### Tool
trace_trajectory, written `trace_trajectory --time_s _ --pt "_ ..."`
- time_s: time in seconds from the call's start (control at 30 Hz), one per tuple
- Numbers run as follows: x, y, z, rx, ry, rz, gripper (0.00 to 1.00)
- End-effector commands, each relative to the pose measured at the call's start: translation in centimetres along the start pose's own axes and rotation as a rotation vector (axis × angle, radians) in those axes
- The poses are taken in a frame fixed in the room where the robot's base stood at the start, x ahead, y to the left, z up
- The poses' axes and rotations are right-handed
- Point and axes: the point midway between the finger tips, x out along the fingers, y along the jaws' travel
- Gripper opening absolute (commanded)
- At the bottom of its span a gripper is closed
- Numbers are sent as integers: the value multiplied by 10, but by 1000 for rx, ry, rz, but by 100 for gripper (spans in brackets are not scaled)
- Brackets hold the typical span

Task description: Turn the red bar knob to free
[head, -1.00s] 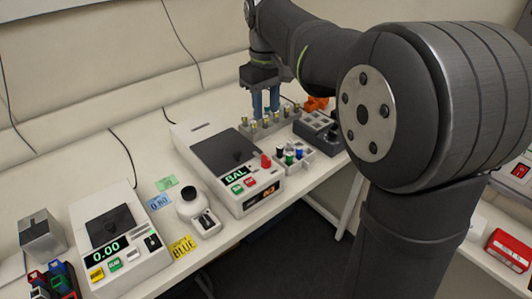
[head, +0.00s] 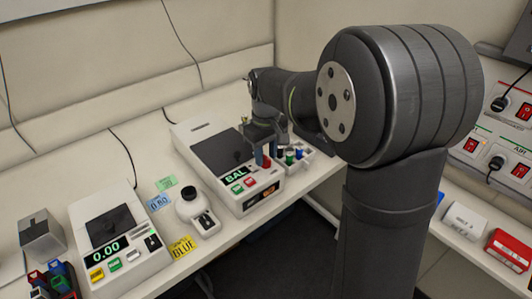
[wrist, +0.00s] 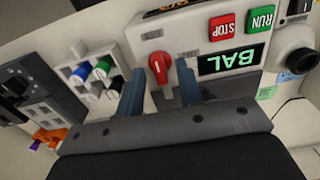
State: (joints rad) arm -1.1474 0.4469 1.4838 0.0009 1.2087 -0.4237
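The red bar knob (wrist: 159,68) sits on the front panel of the white shaker unit (wrist: 145,33), beside its green BAL display (wrist: 232,58). In the head view the knob (head: 266,161) shows just past my gripper. My gripper (wrist: 158,97) is open, its two blue fingers apart and pointing at the panel. In the wrist view the knob lies between the lines of the fingers, slightly beyond the tips. I see no contact between fingers and knob. Whatever marks the knob's positions is too small to read.
A white rack with blue, green and black caps (wrist: 97,72) stands close beside the unit. A second unit reading 0.00 (head: 108,248) and a round-topped device (head: 193,204) stand at the left.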

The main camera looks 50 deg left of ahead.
Motion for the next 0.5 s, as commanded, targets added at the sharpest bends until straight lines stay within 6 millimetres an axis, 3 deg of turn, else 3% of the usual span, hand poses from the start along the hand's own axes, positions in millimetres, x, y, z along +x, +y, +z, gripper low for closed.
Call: trace_trajectory --time_s 0.17,0.33,0.5 --pt "0 0 0 0 0 0 32" --pt "0 0 0 0 0 0 0" --pt "0 0 0 1 0 0 0"
